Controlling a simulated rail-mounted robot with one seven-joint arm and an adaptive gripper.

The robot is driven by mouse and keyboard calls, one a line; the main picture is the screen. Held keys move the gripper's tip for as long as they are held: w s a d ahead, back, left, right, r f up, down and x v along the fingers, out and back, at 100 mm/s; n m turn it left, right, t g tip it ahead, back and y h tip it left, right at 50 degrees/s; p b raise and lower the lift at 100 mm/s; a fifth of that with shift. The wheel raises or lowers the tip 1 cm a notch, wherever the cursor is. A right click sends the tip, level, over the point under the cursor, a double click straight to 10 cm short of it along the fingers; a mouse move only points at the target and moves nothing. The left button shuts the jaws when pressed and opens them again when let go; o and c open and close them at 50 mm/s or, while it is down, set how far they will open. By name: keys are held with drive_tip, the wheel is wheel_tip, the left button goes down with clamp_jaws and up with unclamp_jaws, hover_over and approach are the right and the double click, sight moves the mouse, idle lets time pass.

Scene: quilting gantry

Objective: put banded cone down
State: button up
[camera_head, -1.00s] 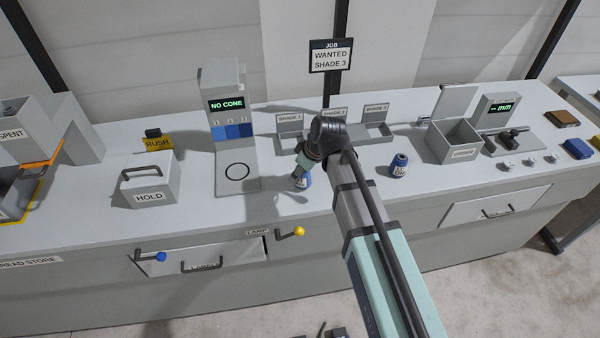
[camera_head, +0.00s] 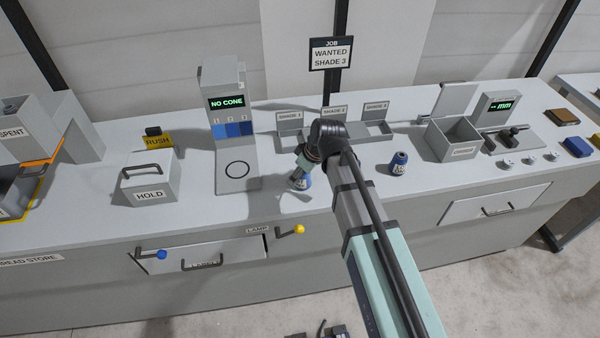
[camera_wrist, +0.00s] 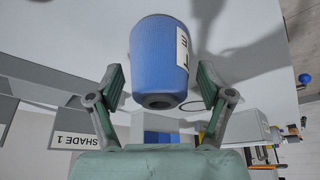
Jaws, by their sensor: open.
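A blue cone with a white lettered band stands on the grey counter, under my wrist in the head view (camera_head: 301,182). In the wrist view the blue cone (camera_wrist: 158,58) fills the space between my fingers, its narrow end with a dark hole towards the palm. My gripper (camera_wrist: 163,82) is open, with a finger on each side of the cone and small gaps visible. A second blue cone with a pale label (camera_head: 398,164) stands to the right on the counter. I cannot tell from the label which one is the banded cone.
The shade trays (camera_head: 374,131) are behind my wrist. The cone reader (camera_head: 227,103) shows NO CONE, with an empty ringed plate (camera_head: 238,184) to the left. A HOLD box (camera_head: 152,188) stands further left. An open grey bin (camera_head: 454,142) is at right. Counter in front is clear.

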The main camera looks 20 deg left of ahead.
drive_tip(key=b+v, duration=0.3)
drive_tip(key=v, duration=0.9)
drive_tip(key=shift+s+d, duration=0.1)
